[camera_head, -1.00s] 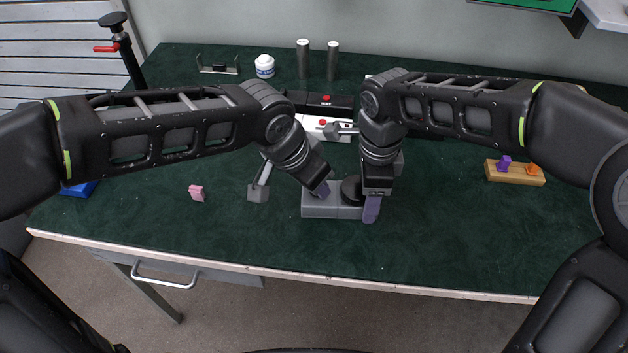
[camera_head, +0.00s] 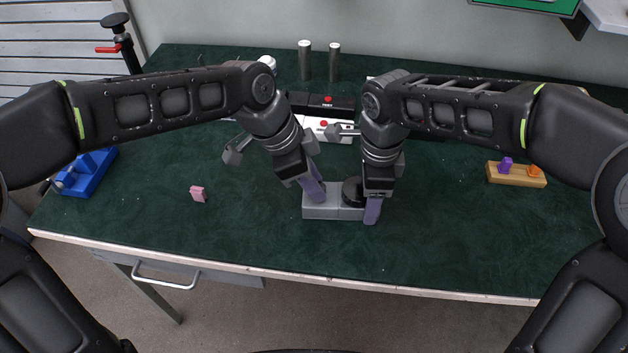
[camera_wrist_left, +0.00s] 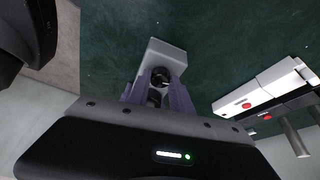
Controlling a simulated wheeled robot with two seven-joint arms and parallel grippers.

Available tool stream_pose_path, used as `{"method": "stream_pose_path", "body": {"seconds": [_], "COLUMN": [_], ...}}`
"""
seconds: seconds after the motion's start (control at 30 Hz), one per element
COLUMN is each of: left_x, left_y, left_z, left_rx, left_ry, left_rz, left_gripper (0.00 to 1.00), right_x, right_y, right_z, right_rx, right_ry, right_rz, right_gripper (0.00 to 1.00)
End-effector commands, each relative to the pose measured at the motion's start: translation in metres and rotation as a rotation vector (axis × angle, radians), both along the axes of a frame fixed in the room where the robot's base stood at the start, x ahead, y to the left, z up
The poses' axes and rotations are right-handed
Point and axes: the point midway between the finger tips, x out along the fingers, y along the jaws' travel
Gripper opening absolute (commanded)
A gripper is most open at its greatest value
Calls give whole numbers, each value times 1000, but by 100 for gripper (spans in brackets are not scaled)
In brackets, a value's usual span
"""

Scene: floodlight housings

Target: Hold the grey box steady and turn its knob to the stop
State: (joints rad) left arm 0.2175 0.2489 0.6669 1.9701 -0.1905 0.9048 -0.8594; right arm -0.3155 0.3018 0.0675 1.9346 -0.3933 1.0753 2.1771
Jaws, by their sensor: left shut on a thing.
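The grey box (camera_head: 318,212) lies on the green table in front of me, with a round black knob (camera_head: 351,191) on its right part. My left gripper (camera_head: 317,193) is shut on the left part of the box. In the left wrist view its purple fingers (camera_wrist_left: 158,94) straddle the grey box (camera_wrist_left: 166,50), and the black knob (camera_wrist_left: 160,76) shows dark in the gap between them. My right gripper (camera_head: 373,208) points down at the box's right end beside the knob. One purple finger shows in front of the box; the rest is hidden, so its opening is unclear.
A pink block (camera_head: 198,194) lies to the left, and a blue fixture (camera_head: 88,174) farther left. A wooden holder (camera_head: 515,175) with purple and orange pieces stands at right. Behind the arms are a white-and-black unit (camera_head: 330,104) with red buttons and two metal cylinders (camera_head: 305,60).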

Motion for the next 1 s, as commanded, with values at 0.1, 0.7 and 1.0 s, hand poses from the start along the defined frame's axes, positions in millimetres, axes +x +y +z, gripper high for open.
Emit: {"method": "stream_pose_path", "body": {"seconds": [0.1,0.7,1.0], "left_x": [1,1,1], "left_y": [-1,0,0], "left_z": [0,0,0], "left_rx": [-1,-1,-1], "left_ry": [0,0,0], "left_rz": [-80,-207,-206], "left_gripper": [0,0,38], "right_x": [0,0,0], "right_y": [0,0,0], "right_z": [0,0,0], "right_rx": [-1,0,0], "right_ry": [0,0,0], "right_rz": [0,-1,-1], "right_gripper": [15,15,15]}}
